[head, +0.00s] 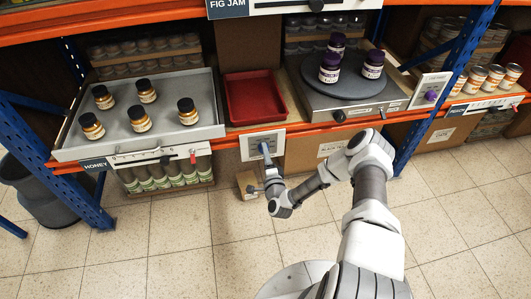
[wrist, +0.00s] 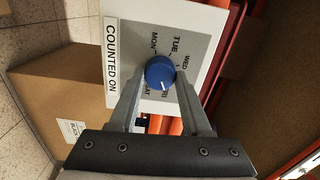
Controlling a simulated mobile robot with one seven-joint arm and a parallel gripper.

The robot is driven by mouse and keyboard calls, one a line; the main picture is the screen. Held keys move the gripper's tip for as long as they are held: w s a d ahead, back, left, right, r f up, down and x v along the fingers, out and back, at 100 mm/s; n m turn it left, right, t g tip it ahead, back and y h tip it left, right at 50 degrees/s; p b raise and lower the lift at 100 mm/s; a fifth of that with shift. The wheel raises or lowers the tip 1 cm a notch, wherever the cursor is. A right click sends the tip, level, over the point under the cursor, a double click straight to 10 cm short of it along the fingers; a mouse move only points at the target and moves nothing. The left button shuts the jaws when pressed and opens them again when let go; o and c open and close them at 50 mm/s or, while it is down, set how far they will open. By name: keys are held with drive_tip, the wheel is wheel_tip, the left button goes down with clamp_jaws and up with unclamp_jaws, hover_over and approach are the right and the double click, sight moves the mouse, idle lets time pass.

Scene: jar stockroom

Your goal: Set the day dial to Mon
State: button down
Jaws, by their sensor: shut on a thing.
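The day dial (wrist: 160,72) is a round blue knob on a grey-and-white panel (wrist: 122,12) marked COUNTED ON. In the wrist view, MON, TUE and WED show above and beside the knob, and SAT and a partly hidden label below it. Its white pointer mark points down in the picture, toward the partly hidden label beside SAT, away from MON. My gripper (wrist: 160,80) is shut on the knob, one finger on each side. In the head view the panel (head: 250,152) is on the shelf front, with my gripper (head: 265,158) at it, covering much of the dial.
A red tray (head: 252,119) sits on the shelf above the panel. A cardboard box (wrist: 65,90) is beside the panel below.

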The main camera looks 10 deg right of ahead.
drive_tip(key=shift+a+n+b, duration=0.2)
drive_tip(key=shift+n+b, duration=0.25)
drive_tip(key=shift+n, duration=17.05)
drive_tip(key=shift+c, duration=1.8)
unclamp_jaws()
